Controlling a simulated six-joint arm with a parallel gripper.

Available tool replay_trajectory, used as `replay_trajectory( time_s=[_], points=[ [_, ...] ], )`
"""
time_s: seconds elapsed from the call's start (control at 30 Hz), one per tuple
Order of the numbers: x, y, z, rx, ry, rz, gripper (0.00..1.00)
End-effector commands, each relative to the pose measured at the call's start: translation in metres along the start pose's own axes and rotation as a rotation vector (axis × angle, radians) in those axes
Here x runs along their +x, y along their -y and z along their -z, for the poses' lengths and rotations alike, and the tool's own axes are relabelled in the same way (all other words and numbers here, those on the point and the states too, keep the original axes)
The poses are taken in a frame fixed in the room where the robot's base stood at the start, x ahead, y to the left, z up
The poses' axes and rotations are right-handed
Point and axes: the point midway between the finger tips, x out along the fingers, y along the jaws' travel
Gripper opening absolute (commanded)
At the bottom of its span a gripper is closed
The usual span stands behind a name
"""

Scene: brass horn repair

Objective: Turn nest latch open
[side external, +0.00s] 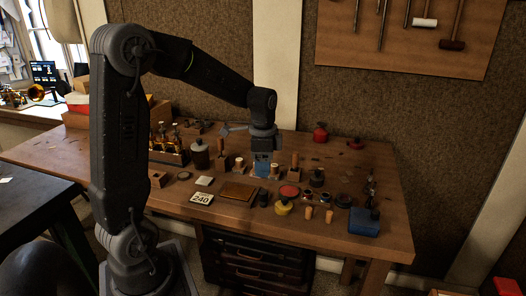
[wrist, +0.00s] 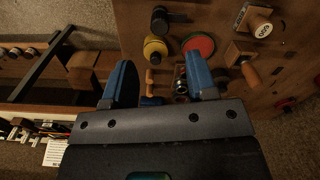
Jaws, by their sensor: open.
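My gripper (side external: 262,170) hangs over the middle of the wooden bench in the side view, its blue fingers pointing down among small wooden and metal parts. In the wrist view my gripper (wrist: 161,82) has its two blue fingers spread apart. A small metallic part (wrist: 180,76) and a slim wooden piece (wrist: 150,77) show in the gap beyond the fingers, with no clear grip on either. I cannot pick out the nest latch for certain or tell its position; the fingers and gripper body hide part of the area.
The bench (side external: 150,203) holds many small items near my gripper: a red disc (side external: 290,191), a yellow jar (side external: 283,208), a brown board (side external: 238,191), a white "240" card (side external: 201,197) and a dark bottle (side external: 200,155). A blue block (side external: 364,222) sits at right. The bench's far right is clearer.

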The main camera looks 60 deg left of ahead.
Motion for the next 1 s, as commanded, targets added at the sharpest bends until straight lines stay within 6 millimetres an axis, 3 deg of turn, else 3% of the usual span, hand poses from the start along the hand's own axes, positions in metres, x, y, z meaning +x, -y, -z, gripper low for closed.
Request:
replay_trajectory(
  time_s=[0.1, 0.3, 0.73, 0.87, 1.0],
  points=[
    [-0.021, 0.000, 0.000, 0.000, -0.002, 0.003, 0.52],
    [-0.039, 0.000, 0.000, 0.000, -0.001, 0.001, 0.52],
    [-0.044, -0.004, 0.001, -0.007, -0.005, 0.008, 0.52],
    [-0.057, -0.031, 0.004, -0.056, -0.039, 0.050, 0.52],
    [-0.076, -0.084, 0.004, -0.166, -0.126, 0.118, 0.52]
  ],
)
